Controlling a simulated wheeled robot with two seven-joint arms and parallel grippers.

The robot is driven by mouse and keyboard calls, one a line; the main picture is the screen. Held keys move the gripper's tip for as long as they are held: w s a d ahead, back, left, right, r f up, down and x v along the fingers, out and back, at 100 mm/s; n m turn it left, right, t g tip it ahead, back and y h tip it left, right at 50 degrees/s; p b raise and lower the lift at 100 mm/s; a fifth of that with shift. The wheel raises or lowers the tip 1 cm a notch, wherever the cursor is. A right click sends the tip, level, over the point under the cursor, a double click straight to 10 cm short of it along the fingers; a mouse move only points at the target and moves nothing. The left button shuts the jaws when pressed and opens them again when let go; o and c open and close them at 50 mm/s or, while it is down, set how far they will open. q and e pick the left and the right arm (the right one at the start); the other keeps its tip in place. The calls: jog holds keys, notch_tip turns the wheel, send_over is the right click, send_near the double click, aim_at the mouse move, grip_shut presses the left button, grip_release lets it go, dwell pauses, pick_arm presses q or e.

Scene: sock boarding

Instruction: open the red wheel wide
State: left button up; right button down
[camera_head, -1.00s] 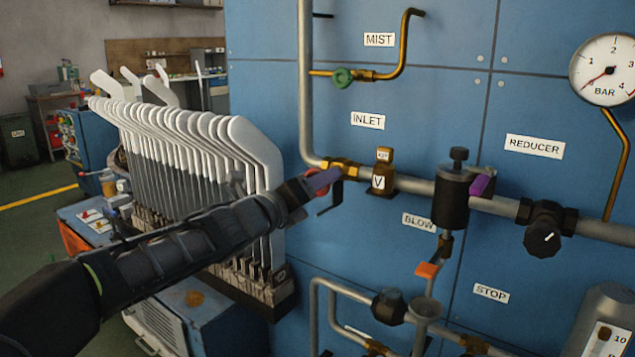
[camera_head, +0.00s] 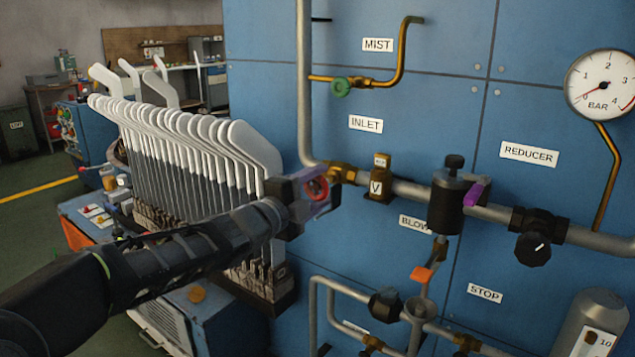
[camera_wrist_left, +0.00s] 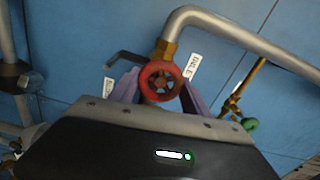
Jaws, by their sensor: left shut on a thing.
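The red wheel (camera_head: 317,188) sits on the brass inlet valve (camera_head: 342,172), below the INLET label. My left gripper (camera_head: 318,190) is at the wheel, its purple fingers on either side of the rim and shut on it. In the left wrist view the red wheel (camera_wrist_left: 160,80) shows face-on between the two fingers of my left gripper (camera_wrist_left: 159,88). The lower part of the wheel's surroundings is hidden by the gripper body there. My right gripper is not in view.
A grey pipe (camera_head: 305,90) comes down to the valve and runs right past a black filter (camera_head: 446,200) to the black reducer knob (camera_head: 533,249). A rack of white sock boards (camera_head: 190,130) stands close behind my left arm. A gauge (camera_head: 602,85) hangs at upper right.

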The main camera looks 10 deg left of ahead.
pick_arm(q)
jog(key=n+p, duration=0.2)
jog(key=n, duration=0.2)
jog(key=shift+r+n, duration=0.15)
jog(key=shift+n, duration=0.25)
jog(key=n+p, duration=0.3)
jog(key=n, duration=0.1)
jog(key=shift+a, duration=0.1)
jog(key=n+p, duration=0.2)
jog(key=n, duration=0.3)
jog(key=shift+w+a+r+p, duration=0.1)
jog(key=shift+p, duration=0.2)
jog(key=n+p, duration=0.2)
jog(key=n, duration=0.2)
jog(key=shift+n, duration=0.3)
jog(key=n+p, duration=0.2)
jog(key=n, duration=0.1)
jog(key=shift+a+n, duration=0.15)
jog(key=shift+n, duration=0.15)
jog(key=n+p, duration=0.2)
jog(key=n, duration=0.1)
jog(key=shift+n, duration=0.3)
jog(key=n+p, duration=0.2)
jog(key=n, duration=0.2)
jog(key=shift+a+f+p, duration=0.1)
jog(key=shift+f+p, duration=0.1)
jog(key=shift+p, duration=0.15)
jog(key=shift+f+n+p, duration=0.15)
jog(key=shift+n+p, duration=0.4)
jog(key=shift+n, duration=0.75)
